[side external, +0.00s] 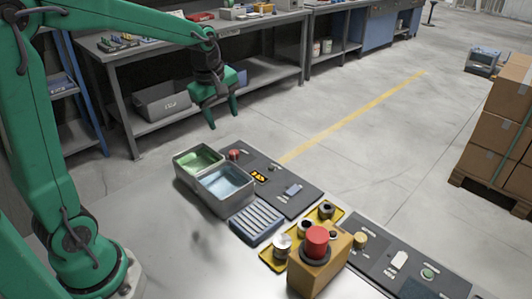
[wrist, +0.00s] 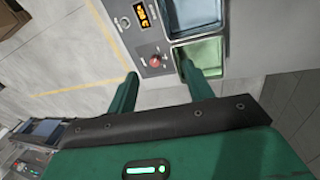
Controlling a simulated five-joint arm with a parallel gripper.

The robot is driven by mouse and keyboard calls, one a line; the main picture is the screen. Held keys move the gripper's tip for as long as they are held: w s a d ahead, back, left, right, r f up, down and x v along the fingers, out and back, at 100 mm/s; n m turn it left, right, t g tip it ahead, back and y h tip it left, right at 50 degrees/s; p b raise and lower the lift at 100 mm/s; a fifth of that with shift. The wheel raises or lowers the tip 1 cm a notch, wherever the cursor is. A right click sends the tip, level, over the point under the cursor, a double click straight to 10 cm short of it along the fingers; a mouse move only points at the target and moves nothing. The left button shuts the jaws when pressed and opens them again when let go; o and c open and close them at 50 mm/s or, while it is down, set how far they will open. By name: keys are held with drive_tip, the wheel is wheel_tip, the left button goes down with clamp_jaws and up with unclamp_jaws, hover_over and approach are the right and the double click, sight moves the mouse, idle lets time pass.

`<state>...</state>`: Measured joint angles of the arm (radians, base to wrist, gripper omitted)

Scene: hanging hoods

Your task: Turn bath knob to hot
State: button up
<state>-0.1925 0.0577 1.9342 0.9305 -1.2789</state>
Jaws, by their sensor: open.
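A small red knob (side external: 234,154) sits on the dark panel beside the baths; it also shows in the wrist view (wrist: 156,60). The metal bath has a green-liquid part (side external: 198,158) and a blue-liquid part (side external: 226,181). An orange display (side external: 258,177) is on the same panel. My green gripper (side external: 224,122) is open and empty, pointing down above the panel's far end, apart from the knob. In the wrist view, the knob appears between my two fingertips (wrist: 157,69). The knob's pointer direction is too small to read.
A yellow box with a big red button (side external: 316,240) stands at the near right, beside metal cylinders. A blue slotted rack (side external: 257,220) is in front of the bath. Workbenches (side external: 180,50) line the back. Stacked cartons (side external: 495,130) stand at right; the floor between is clear.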

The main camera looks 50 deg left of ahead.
drive_tip(key=w+a+f+n+g, duration=0.1)
drive_tip(key=w+a+f+n, duration=0.3)
drive_tip(key=w+f+n, duration=0.15)
drive_tip(key=n+g, duration=0.1)
drive_tip(key=n, duration=0.5)
hover_over(234, 152)
drive_tip(key=shift+m, duration=0.25)
drive_tip(key=f, duration=0.6)
drive_tip(key=shift+s+d+f, duration=0.1)
drive_tip(key=shift+s+f, duration=0.1)
drive_tip(key=shift+f, duration=0.15)
drive_tip(key=shift+f, duration=0.15)
drive_tip(key=shift+w+f, duration=0.1)
drive_tip(key=shift+f, duration=3.65)
drive_tip(key=c, duration=1)
